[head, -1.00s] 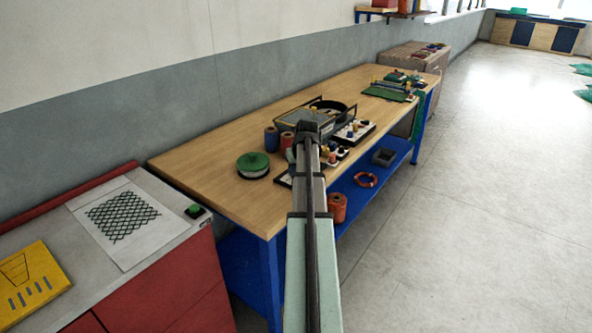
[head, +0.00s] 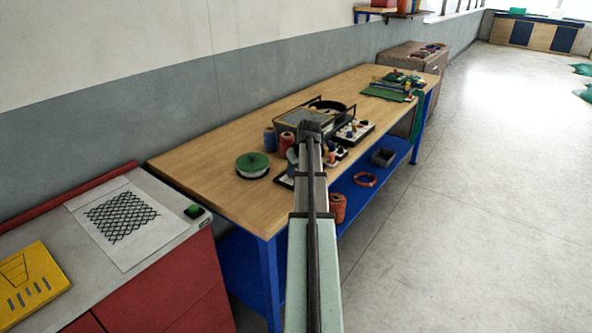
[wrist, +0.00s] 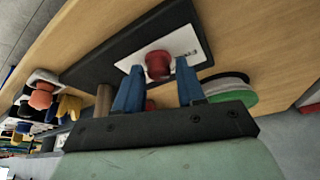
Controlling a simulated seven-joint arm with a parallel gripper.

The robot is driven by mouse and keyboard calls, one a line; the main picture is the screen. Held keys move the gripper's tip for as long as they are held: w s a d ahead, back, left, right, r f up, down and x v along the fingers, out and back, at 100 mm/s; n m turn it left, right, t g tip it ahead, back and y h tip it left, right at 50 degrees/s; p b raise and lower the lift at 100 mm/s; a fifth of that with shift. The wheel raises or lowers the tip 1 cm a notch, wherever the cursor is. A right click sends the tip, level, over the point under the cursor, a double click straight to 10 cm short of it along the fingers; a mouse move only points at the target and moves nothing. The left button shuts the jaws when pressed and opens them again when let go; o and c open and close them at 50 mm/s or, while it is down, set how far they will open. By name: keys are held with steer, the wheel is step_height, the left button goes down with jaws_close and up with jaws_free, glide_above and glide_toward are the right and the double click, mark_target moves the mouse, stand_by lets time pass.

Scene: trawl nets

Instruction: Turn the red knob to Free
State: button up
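In the wrist view the red knob (wrist: 157,66) stands on a white plate (wrist: 190,42) set on a dark base board (wrist: 100,58). Small dark marks show on the plate beside the knob, too small to read. My gripper (wrist: 157,70) is open, its two blue fingers apart with the knob showing between their tips. I cannot tell whether either finger touches the knob. In the head view my arm covers the knob and most of its board on the wooden bench (head: 215,185).
A green-topped spool (head: 252,165) lies left of my arm, with blue and red thread spools behind it. Another board with knobs (head: 352,131) and a dark wire-framed tray (head: 290,118) stand close by. The bench's left part is clear.

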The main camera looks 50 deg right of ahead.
steer(key=shift+o, duration=1)
steer(key=shift+r, duration=0.1)
steer(key=v, duration=1.3)
steer(key=shift+r, duration=0.3)
steer(key=shift+s+a, duration=0.1)
